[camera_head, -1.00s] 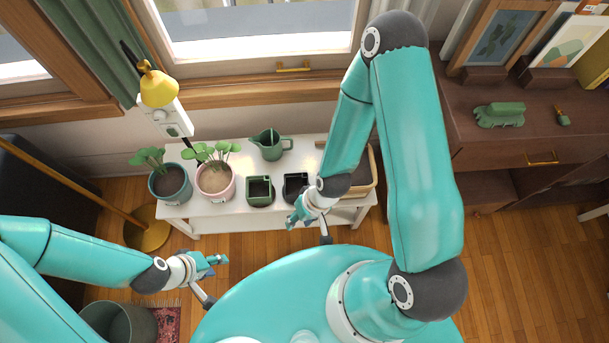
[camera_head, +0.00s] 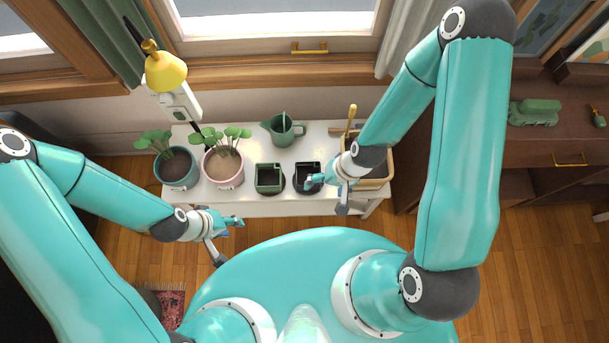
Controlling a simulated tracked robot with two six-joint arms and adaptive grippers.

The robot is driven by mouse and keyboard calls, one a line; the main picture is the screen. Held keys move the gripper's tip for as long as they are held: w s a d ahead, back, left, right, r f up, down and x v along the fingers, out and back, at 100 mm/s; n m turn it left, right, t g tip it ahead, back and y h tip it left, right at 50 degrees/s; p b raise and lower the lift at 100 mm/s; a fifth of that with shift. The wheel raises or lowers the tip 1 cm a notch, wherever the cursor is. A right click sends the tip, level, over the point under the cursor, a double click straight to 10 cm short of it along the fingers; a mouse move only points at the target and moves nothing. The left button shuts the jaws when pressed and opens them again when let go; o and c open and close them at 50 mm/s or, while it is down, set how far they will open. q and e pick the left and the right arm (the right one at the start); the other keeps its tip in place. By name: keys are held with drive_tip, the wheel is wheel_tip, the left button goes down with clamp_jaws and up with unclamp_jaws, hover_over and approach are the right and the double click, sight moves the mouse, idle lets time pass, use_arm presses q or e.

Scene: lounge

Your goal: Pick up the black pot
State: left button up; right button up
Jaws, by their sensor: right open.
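The small square black pot (camera_head: 307,169) stands on the white bench, just right of a similar green pot (camera_head: 269,179). My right gripper (camera_head: 327,194) is open at the bench's front edge. One finger overlaps the black pot's lower right side in this view; I cannot tell whether it touches. The other finger hangs lower, to the right. My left gripper (camera_head: 227,240) is open and empty, in front of the bench and below the potted plants in the picture.
On the white bench (camera_head: 245,206) are a teal pot plant (camera_head: 176,168), a pink pot plant (camera_head: 224,170), a green jug (camera_head: 283,130) and a wooden tray (camera_head: 372,184), partly behind my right arm. A yellow lamp (camera_head: 165,70) rises behind. A dark cabinet stands right.

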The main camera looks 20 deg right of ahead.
drive_tip(key=shift+o, duration=0.3)
drive_tip(key=w+d+f+m+b, duration=0.2)
drive_tip(key=w+f+m+b, duration=0.2)
drive_tip(key=b, duration=0.5)
drive_tip(key=w+m, duration=0.2)
drive_tip(key=m, duration=0.1)
drive_tip(key=shift+f+t, duration=0.3)
drive_tip(key=m+b, duration=1)
drive_tip(key=b, duration=0.3)
hover_over(301, 179)
drive_tip(key=s+d, duration=0.1)
drive_tip(key=d, duration=0.2)
wheel_tip(301, 179, down, 9)
drive_tip(key=shift+d+r, duration=0.1)
drive_tip(key=shift+d, duration=0.05)
drive_tip(key=b+x, duration=0.3)
drive_tip(key=x, duration=0.2)
drive_tip(key=c, duration=1)
